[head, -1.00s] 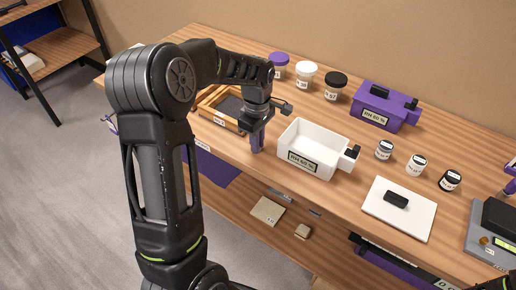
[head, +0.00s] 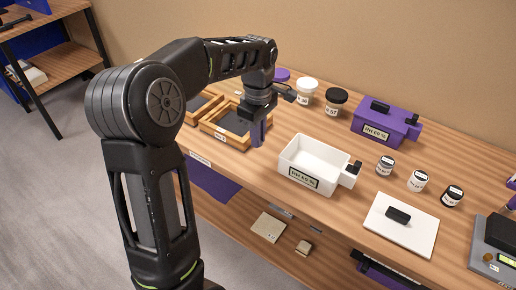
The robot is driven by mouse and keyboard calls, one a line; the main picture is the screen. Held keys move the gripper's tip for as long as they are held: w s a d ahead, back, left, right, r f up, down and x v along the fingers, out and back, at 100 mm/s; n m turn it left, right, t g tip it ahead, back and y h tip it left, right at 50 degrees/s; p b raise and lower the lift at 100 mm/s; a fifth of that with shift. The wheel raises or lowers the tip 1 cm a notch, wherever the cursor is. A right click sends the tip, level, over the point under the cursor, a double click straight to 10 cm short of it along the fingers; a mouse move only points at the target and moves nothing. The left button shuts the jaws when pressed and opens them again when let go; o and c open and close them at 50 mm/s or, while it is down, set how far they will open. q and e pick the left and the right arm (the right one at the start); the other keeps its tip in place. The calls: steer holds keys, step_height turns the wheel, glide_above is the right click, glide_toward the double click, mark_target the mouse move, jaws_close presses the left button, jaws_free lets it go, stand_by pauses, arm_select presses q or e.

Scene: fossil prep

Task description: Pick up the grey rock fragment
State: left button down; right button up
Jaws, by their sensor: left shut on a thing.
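My left gripper (head: 259,133) points down above the wooden table, between a wood-framed tray (head: 212,131) and an open white box (head: 329,177). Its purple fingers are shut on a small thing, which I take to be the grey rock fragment. The fingers hide it almost wholly, so its shape cannot be made out. I see no other grey rock fragment on the table. My right gripper is not in view.
A purple box (head: 386,127) and lidded jars stand at the back. Small jars stand near a white board (head: 401,225) with a dark block (head: 398,215). A scale (head: 495,245) is at the right. A beige slab (head: 268,227) lies below the tabletop.

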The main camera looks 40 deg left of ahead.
arm_select(q)
steer(key=shift+r, duration=0.55)
